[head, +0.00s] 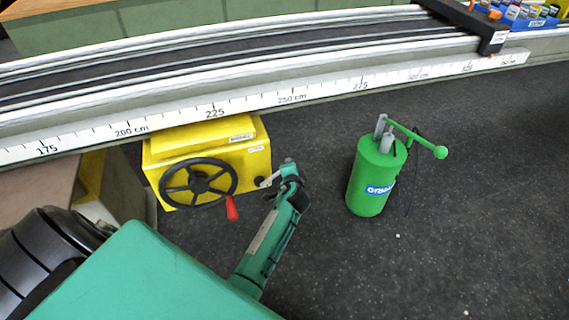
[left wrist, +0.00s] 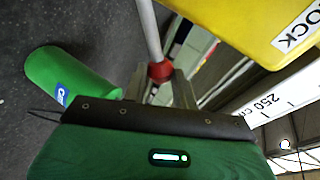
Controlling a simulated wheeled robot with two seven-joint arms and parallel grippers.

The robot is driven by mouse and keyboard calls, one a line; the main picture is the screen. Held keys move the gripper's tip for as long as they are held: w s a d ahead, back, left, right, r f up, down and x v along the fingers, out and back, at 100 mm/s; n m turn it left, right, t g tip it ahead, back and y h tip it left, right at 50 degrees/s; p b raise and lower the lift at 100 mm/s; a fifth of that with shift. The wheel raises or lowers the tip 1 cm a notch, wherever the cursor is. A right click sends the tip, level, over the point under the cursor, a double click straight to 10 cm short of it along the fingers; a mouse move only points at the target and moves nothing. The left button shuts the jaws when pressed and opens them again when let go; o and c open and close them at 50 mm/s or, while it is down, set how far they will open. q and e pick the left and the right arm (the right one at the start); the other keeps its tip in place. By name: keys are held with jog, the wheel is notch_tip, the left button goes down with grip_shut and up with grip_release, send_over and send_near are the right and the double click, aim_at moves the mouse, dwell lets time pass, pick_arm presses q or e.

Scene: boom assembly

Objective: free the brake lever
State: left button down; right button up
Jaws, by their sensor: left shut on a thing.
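The brake lever is a grey rod (left wrist: 150,30) with a red knob (left wrist: 160,72) in the left wrist view. In the head view its rod (head: 270,179) sticks out from the right side of the yellow box (head: 215,137). My left gripper (head: 289,168) is shut on the lever at its knob; the fingers (left wrist: 160,88) stand on either side of the red knob in the left wrist view. The gripper hides the lever's end in the head view. My right gripper is not in view.
A black handwheel (head: 199,183) with a red handle (head: 232,208) is on the box front. A green cylinder (head: 368,180) with a pump arm stands to the right on dark floor. The white ruled rail (head: 330,91) runs above the box.

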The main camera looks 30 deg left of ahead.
pick_arm(q)
jog(key=shift+w+d+f+m+g+y, duration=0.2)
jog(key=shift+w+f+m, duration=0.1)
jog(key=shift+f, duration=0.15)
jog(key=shift+w+d+f+m+g+y, duration=0.1)
jog(key=shift+w+d+f+m+g, duration=0.1)
jog(key=shift+f+m, duration=0.15)
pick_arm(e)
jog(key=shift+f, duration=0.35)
pick_arm(q)
jog(key=shift+s+f, duration=0.1)
jog(key=c, duration=1.1)
grip_release()
jog(key=shift+f, duration=0.1)
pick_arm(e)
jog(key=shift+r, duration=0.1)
